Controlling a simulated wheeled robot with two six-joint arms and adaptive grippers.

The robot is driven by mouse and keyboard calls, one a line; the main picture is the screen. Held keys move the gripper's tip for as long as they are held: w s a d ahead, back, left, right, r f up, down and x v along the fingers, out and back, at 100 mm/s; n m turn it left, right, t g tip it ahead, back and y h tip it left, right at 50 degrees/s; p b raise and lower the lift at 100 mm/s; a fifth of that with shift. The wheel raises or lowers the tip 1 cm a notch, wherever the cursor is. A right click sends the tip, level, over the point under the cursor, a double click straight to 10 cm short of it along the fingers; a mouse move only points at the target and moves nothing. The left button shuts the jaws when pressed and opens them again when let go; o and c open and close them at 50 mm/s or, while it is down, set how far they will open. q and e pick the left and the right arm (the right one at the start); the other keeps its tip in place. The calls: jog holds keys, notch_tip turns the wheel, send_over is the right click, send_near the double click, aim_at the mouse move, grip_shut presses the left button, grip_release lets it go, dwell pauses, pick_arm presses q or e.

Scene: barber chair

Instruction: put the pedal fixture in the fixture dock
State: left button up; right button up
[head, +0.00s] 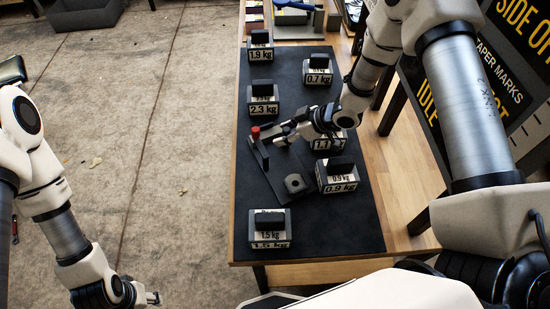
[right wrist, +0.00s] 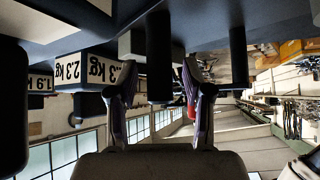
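A dark low fixture with a flat plate (head: 272,176) lies in the middle of the black mat. An upright dark piece with a red knob (head: 256,133) stands at its far end, and a grey block with a round hole (head: 295,184) sits at its near end. I cannot tell which part is the pedal fixture and which the dock. My right gripper (head: 282,138) is just right of the red knob. In the right wrist view its fingers (right wrist: 161,105) are apart, with a dark post (right wrist: 159,55) beyond or between them. My left gripper (head: 152,298) is low at the left, over the floor, far from the table.
Several labelled weight blocks stand around the fixture, including a 2.3 kg (head: 263,100), a 0.9 kg (head: 338,178) and a 1.5 kg block (head: 269,230). The 1.1 kg block is partly behind my right arm. The mat's near right corner (head: 345,230) is clear.

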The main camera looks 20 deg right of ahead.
jog(key=shift+s+d+r, duration=0.1)
jog(key=shift+s+d, duration=0.15)
jog(key=shift+d, duration=0.05)
grip_shut()
jog(key=shift+w+a, duration=0.1)
jog(key=shift+a, duration=0.05)
